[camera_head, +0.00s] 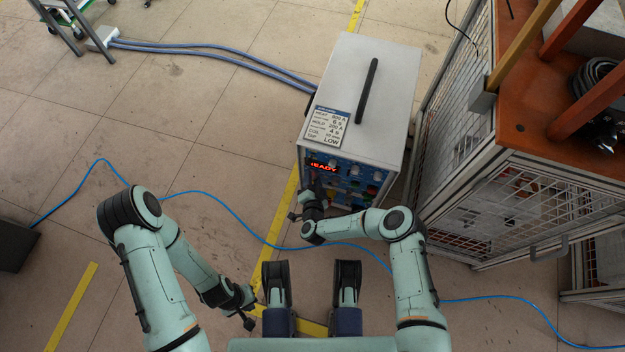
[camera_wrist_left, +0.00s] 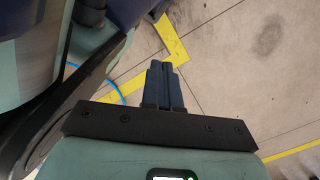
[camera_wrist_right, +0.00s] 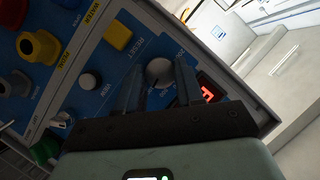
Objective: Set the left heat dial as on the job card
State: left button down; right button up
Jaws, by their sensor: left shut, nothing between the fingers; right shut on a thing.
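The induction heater (camera_head: 372,85) is a white box with a blue front panel and a red display reading READY (camera_head: 322,166). The job card (camera_head: 327,125) lies on its top front edge; HEAT, HOLD and COIL TAP LOW are legible, the figures too small to read surely. My right gripper (camera_head: 318,190) is at the panel's left part. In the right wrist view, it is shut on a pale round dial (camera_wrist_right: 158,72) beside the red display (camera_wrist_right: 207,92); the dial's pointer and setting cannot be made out. My left gripper (camera_wrist_left: 162,68) is shut and empty, low over the floor.
The right wrist view shows another pale dial (camera_wrist_right: 90,80), a yellow button (camera_wrist_right: 118,35) by RESET, and coloured sockets. A mesh cage (camera_head: 460,130) stands close right of the heater. A blue cable (camera_head: 240,228) crosses the floor. The floor at left is mostly clear.

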pick_arm(q)
jog(key=w+r+t+p, duration=0.2)
jog(key=w+r+p, duration=0.1)
jog(key=w, duration=0.3)
jog(key=shift+w+d+r, duration=0.15)
jog(key=shift+d+r, duration=0.1)
jog(key=shift+d, duration=0.15)
pick_arm(e)
jog(key=n+h, duration=0.1)
jog(key=n+g+h, duration=0.1)
jog(key=n, duration=0.1)
jog(key=n+h, duration=0.1)
jog(key=n, duration=0.1)
jog(key=shift+w+a+r+g, duration=0.1)
jog(key=shift+a+r+g, duration=0.05)
jog(key=shift+a+g, duration=0.2)
jog(key=shift+h, duration=0.3)
jog(key=o, duration=1)
jog(key=shift+o, duration=0.2)
